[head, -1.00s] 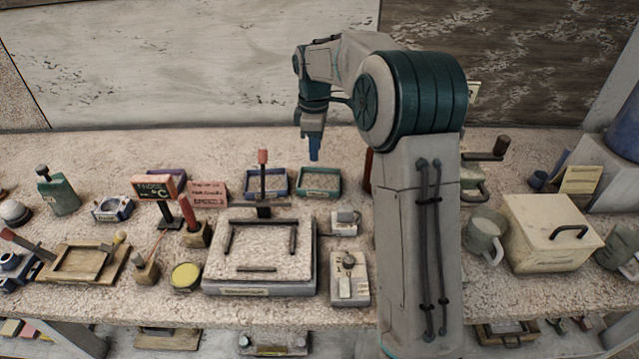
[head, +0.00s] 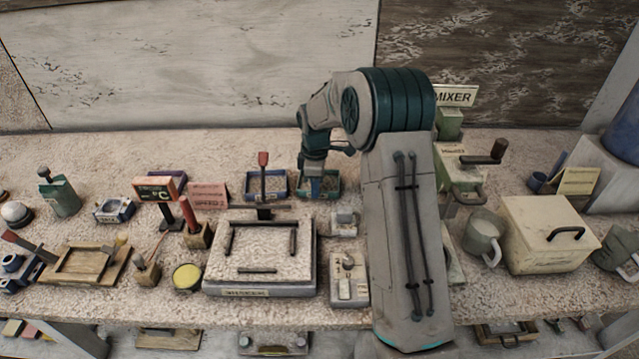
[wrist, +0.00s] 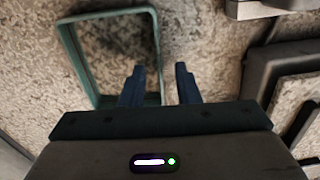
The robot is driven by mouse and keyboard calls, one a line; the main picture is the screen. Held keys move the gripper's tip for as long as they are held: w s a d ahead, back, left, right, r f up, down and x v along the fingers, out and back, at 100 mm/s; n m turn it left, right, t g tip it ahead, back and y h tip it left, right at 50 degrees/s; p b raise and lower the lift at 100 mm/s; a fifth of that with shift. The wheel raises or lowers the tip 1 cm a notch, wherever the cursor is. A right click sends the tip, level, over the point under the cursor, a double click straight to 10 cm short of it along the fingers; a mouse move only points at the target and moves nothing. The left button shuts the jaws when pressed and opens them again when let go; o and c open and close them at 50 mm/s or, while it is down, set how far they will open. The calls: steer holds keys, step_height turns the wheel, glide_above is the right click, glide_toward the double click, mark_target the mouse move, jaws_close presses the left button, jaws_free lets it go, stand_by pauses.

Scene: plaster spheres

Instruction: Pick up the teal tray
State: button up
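The teal tray (head: 335,184) is a small open rectangular tray on the back part of the bench, partly hidden by my gripper (head: 315,190) in the head view. In the wrist view the tray (wrist: 72,50) lies at upper left, with its rim plain and its floor looking like bare speckled grey. My gripper (wrist: 158,70) is open there, with two dark blue fingers apart. The tray's right wall runs between the fingers as seen from above, the left finger over the tray's inside. Whether the fingers touch the wall, I cannot tell.
A blue tray (head: 268,186) stands just left of the teal one. A shaker platform (head: 262,250) with upright bars is in front, and a small grey block device (head: 343,222) is near. A mixer (head: 461,170) stands to the right. The bench behind the trays is clear.

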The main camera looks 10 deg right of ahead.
steer(key=shift+f, duration=0.85)
jaws_close()
steer(key=shift+r, duration=0.1)
